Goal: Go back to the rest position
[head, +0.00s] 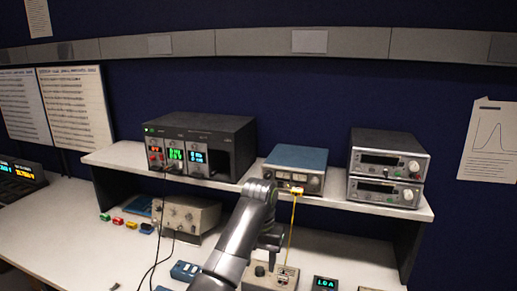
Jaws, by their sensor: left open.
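My left arm rises from the bottom centre of the head view and bends near the shelf edge. My left gripper (271,238) shows only in small part, dark and partly hidden by the arm, in front of the shelf and above the bench. It is open, and I see nothing held in it. A yellow plug with a yellow cable (293,222) sits at the front of a blue-topped meter box (296,168), just right of the arm's bend. My right gripper is out of view.
The white shelf (122,157) carries a black instrument rack (225,130) and two stacked grey units (386,167). Below are a beige box (186,216), a control box (270,277), a small green display (325,284) and coloured connectors (117,220). Dark cables hang left of my arm.

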